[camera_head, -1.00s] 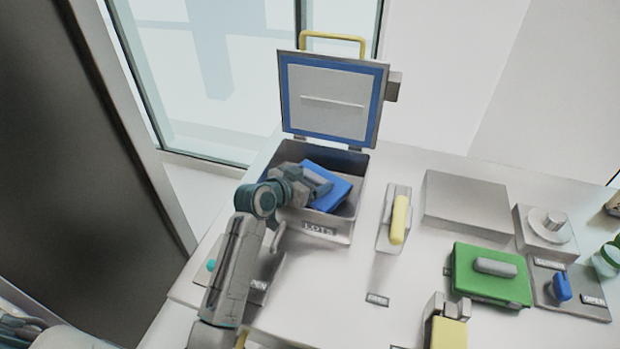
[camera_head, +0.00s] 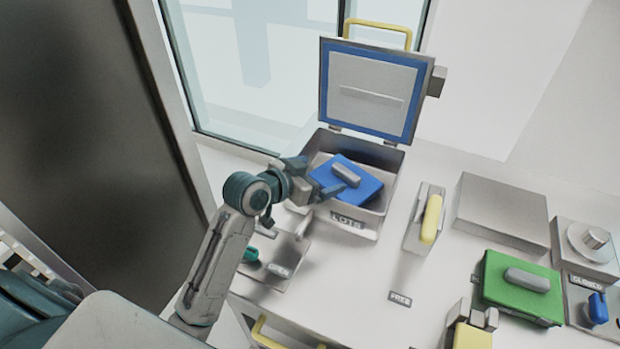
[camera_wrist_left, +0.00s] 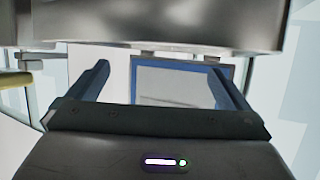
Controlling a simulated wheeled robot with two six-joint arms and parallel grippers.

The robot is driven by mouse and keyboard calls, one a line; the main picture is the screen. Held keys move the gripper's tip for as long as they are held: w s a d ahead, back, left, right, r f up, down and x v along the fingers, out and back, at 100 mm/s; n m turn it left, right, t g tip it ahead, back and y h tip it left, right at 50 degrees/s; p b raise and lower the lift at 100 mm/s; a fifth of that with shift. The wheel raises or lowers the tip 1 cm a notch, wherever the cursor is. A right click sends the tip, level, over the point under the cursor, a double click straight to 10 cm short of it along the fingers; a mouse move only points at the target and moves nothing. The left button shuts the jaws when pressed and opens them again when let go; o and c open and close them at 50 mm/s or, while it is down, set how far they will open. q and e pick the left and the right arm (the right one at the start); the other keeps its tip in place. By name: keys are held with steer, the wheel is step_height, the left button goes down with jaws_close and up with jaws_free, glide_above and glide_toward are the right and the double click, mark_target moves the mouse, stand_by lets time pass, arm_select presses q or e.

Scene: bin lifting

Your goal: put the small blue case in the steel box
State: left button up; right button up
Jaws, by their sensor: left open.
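The small blue case (camera_head: 358,190) with a grey handle lies tilted inside the steel box (camera_head: 346,228), whose front carries a "LOTS" label. The box's lid (camera_head: 368,92), with a blue border and yellow handle, stands open behind it. My left gripper (camera_head: 316,178) is open and empty at the box's left side, its fingertips close to the case's left edge; I cannot tell whether they touch. In the left wrist view the two fingers (camera_wrist_left: 160,85) are spread with the lid (camera_wrist_left: 182,82) beyond them, and the case does not show.
A green case (camera_head: 520,284), a grey block (camera_head: 503,212) and a yellow-handled fixture (camera_head: 430,219) stand on the white counter to the right. A panel with a teal knob (camera_head: 251,254) is at front left.

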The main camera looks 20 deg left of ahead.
arm_select(q)
steer(key=shift+v, duration=1.2)
